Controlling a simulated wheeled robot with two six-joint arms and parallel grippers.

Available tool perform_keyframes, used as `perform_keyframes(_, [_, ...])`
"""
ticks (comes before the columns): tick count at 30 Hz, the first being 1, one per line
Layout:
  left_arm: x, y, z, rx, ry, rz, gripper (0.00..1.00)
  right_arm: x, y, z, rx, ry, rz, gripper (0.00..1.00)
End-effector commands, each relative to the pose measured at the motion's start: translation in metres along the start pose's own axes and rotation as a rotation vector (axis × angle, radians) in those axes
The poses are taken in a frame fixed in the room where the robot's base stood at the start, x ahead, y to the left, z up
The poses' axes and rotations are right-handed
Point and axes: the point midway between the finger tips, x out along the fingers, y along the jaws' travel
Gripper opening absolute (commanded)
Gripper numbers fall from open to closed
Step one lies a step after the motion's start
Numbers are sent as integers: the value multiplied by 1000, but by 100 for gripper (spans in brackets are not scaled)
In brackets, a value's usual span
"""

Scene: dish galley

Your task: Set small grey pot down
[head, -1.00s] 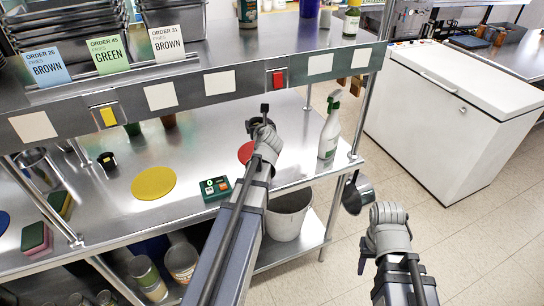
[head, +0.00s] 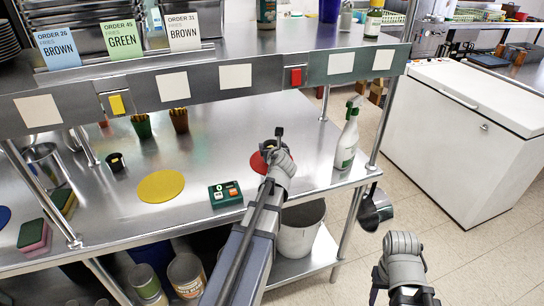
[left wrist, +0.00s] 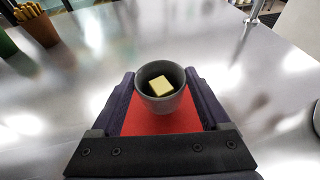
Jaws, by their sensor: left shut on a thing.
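The small grey pot (left wrist: 160,98) shows in the left wrist view, upright, with a pale yellow cube (left wrist: 160,86) inside. My left gripper (left wrist: 162,80) is shut on it, with one dark finger on each side. A red disc (left wrist: 140,118) lies under the pot; whether the pot's base touches it I cannot tell. In the head view my left gripper (head: 272,146) is over the red disc (head: 258,164) on the steel counter, and it mostly hides the pot. My right gripper (head: 380,280) is low at the right, apart from the counter; its fingers cannot be made out.
A yellow disc (head: 160,186), a green button box (head: 225,194) and a small black pot (head: 115,162) stand to the left. A spray bottle (head: 347,140) stands to the right. The upper shelf (head: 225,82) overhangs the counter. Fries cups (head: 180,119) stand farther back.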

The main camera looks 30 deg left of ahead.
Motion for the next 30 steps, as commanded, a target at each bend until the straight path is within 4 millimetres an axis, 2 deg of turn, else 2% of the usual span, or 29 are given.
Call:
perform_keyframes(1, [5,0,-12,0,0,0,20,13,-1,-1,0,0,0,50])
perform_keyframes(5, [10,0,-26,0,0,0,20,27,-3,-2,0,0,0,50])
perform_keyframes(18, [11,0,-29,0,0,0,20,31,-3,-2,0,0,0,50])
perform_keyframes(19, [10,0,-28,0,0,0,82,30,-3,-2,0,0,0,50])
perform_keyframes(24, [10,0,-27,0,0,0,100,29,-3,-2,0,0,0,50])
perform_keyframes(30, [10,0,-27,0,0,0,100,29,-3,-2,0,0,0,50])
